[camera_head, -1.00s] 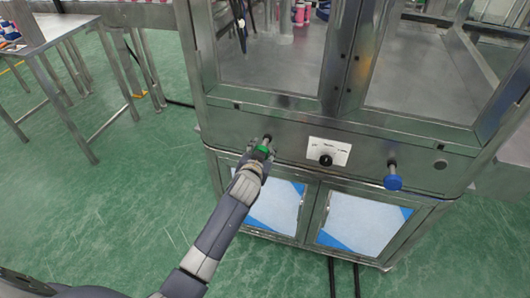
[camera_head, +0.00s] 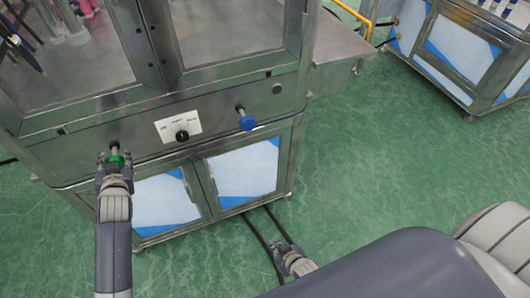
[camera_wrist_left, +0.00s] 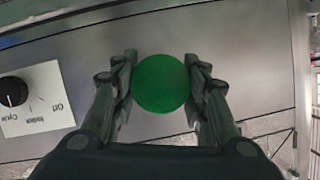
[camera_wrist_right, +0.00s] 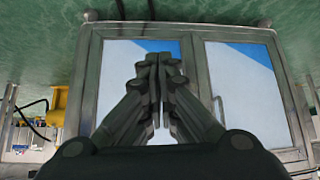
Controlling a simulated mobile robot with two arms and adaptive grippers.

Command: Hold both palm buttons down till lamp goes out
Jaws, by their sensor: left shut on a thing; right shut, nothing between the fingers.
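The green palm button (camera_head: 115,160) sticks out from the left of the machine's front panel. My left gripper (camera_head: 115,158) is shut on it, with one finger on each side. In the left wrist view the round green face (camera_wrist_left: 161,84) shows between the fingertips (camera_wrist_left: 161,88). The blue palm button (camera_head: 246,122) sticks out at the right of the same panel, with nothing touching it. My right gripper (camera_head: 298,264) is shut and empty, low in front of the cabinet and well below the blue button. Its fingertips (camera_wrist_right: 160,68) meet in the right wrist view. I cannot make out a lamp.
A black rotary knob (camera_head: 182,135) on a white label sits between the buttons. Lower cabinet doors (camera_head: 243,172) face my right gripper. Black cables (camera_head: 262,238) run over the green floor. A second cabinet (camera_head: 458,50) stands at the far right.

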